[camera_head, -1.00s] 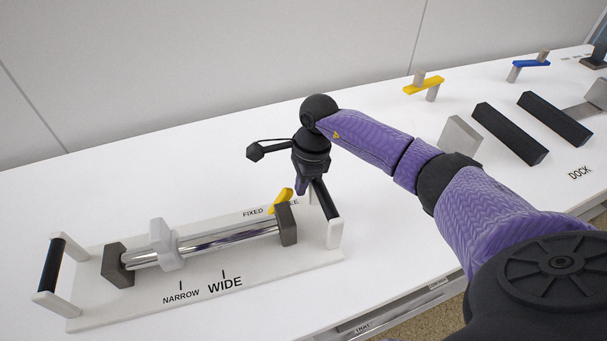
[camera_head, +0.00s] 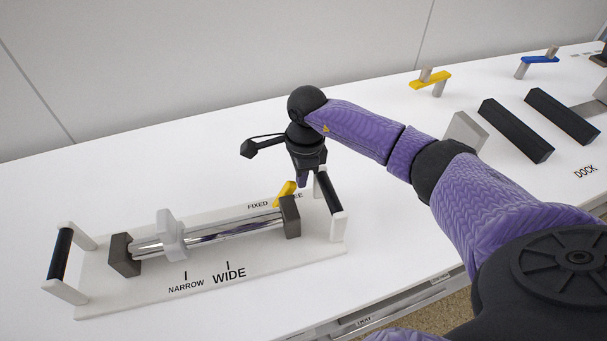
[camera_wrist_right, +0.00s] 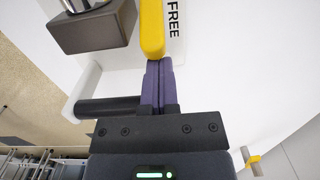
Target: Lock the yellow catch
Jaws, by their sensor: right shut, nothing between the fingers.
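The yellow catch (camera_head: 285,194) is on the white fixture (camera_head: 110,297), at the back of the right dark end block (camera_head: 290,217). It stands between the FIXED and FREE labels, and FREE is partly covered. My right gripper (camera_head: 303,182) is shut and empty, pointing down just right of the catch. In the right wrist view, the yellow catch (camera_wrist_right: 151,30) points at the closed purple fingertips (camera_wrist_right: 157,64). Its end meets or nearly meets them; I cannot tell if they touch. The FREE label shows beside it. My left gripper is not in view.
A black handle (camera_head: 328,190) stands close to my right gripper; another (camera_head: 60,255) is at the left end. A white slider (camera_head: 171,234) sits on the chrome rods. Yellow (camera_head: 430,79) and blue (camera_head: 540,59) levers and black blocks (camera_head: 515,130) stand farther right.

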